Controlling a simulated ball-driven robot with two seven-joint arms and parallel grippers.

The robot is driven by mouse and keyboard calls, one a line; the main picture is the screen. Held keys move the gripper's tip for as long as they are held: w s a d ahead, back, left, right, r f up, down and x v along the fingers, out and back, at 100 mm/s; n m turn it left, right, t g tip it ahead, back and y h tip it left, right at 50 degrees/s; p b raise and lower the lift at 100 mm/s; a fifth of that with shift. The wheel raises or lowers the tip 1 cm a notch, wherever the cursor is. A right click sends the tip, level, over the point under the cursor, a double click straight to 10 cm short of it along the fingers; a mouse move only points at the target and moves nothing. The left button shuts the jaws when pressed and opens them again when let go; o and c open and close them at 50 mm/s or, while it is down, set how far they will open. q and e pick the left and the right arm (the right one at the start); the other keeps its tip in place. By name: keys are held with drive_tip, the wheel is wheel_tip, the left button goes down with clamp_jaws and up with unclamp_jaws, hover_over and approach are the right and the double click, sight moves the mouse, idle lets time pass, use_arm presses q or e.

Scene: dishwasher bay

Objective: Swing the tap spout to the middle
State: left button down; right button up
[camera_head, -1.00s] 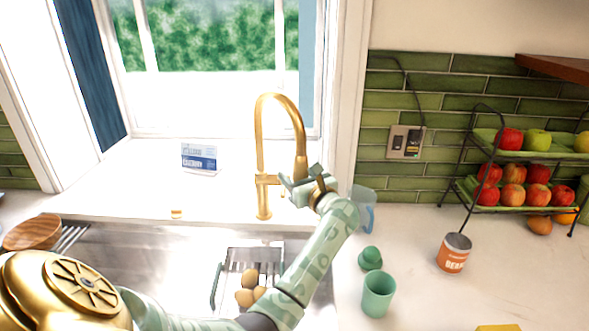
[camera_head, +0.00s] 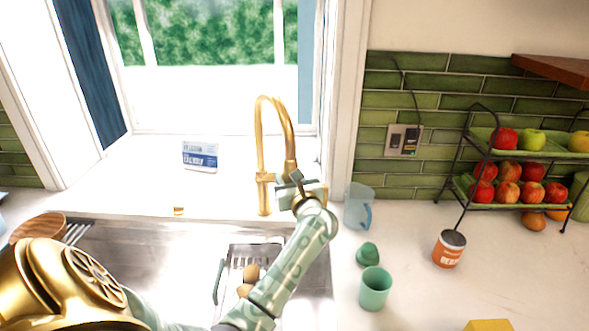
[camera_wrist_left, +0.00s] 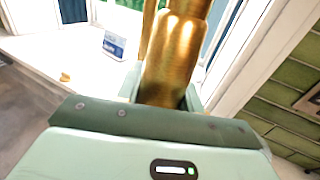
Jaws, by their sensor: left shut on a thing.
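The gold tap (camera_head: 262,150) stands behind the sink, in front of the window. Its arched spout comes down on the right side, and its lower end is at my left gripper (camera_head: 294,182). In the left wrist view the gold spout (camera_wrist_left: 172,60) fills the space between the fingers of my left gripper (camera_wrist_left: 165,95), which is shut on it. The sink (camera_head: 150,260) lies below, partly hidden by my arm and gold body. My right gripper is not in view.
A rack with several potatoes (camera_head: 250,272) sits in the sink. Right of it on the counter are a clear jug (camera_head: 358,207), a green cup (camera_head: 375,288), a tin (camera_head: 449,249) and a fruit stand (camera_head: 462,190). A blue-white box (camera_head: 200,156) stands on the sill.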

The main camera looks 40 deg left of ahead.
use_arm(q)
drive_tip(key=s+a+m+t+h+p, duration=0.4)
drive_tip(key=s+a+t, duration=0.1)
drive_tip(key=s, duration=0.3)
drive_tip(key=shift+s+a+m+t, duration=0.15)
drive_tip(key=shift+a+m+t, duration=0.1)
drive_tip(key=shift+m+t, duration=0.05)
drive_tip(key=c, duration=0.9)
unclamp_jaws()
drive_tip(key=b+v, duration=0.1)
drive_tip(key=v, duration=1.5)
drive_tip(key=shift+s+r, duration=0.2)
